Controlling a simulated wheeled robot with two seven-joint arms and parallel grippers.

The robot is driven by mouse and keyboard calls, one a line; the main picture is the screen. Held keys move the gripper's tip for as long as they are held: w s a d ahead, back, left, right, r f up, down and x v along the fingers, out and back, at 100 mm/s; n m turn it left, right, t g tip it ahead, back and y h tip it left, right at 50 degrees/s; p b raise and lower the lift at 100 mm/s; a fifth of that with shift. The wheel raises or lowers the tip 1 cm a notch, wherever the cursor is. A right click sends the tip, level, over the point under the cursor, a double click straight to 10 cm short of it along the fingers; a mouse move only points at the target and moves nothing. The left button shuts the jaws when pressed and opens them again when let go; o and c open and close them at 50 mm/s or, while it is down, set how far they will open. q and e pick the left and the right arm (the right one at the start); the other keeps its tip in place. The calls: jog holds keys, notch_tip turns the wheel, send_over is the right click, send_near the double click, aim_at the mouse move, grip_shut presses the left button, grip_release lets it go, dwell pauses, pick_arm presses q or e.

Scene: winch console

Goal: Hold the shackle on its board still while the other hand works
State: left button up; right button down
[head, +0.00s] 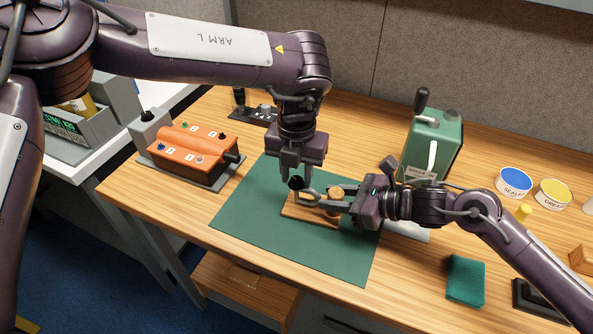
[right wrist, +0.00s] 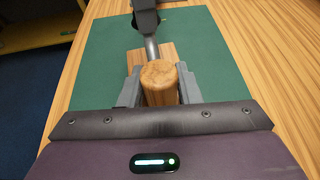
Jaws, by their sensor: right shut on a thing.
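The shackle's wooden board (head: 298,213) lies on a green mat (head: 250,215). A round wooden post (right wrist: 160,82) stands at its near end in the right wrist view. My right gripper (head: 331,202) reaches in from the right, its fingers shut on either side of this post. The grey metal shackle (right wrist: 151,48) shows just beyond the post, partly hidden by it and by a dark part. My left gripper (head: 291,172) points down over the board's left end, right at a dark round knob (head: 296,183). Whether its fingers grip the knob cannot be told.
An orange control box (head: 193,144) stands left of the mat. A green winch housing (head: 433,148) with a crank stands behind my right gripper. A blue-lidded tin (head: 513,182), a yellow-lidded tin (head: 552,193) and a folded green cloth (head: 465,279) lie right. The mat's front is clear.

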pick_arm(q)
grip_shut()
jog(key=m, duration=0.5)
jog(key=shift+m, duration=0.4)
jog(key=m, duration=0.5)
jog(key=shift+m, duration=0.6)
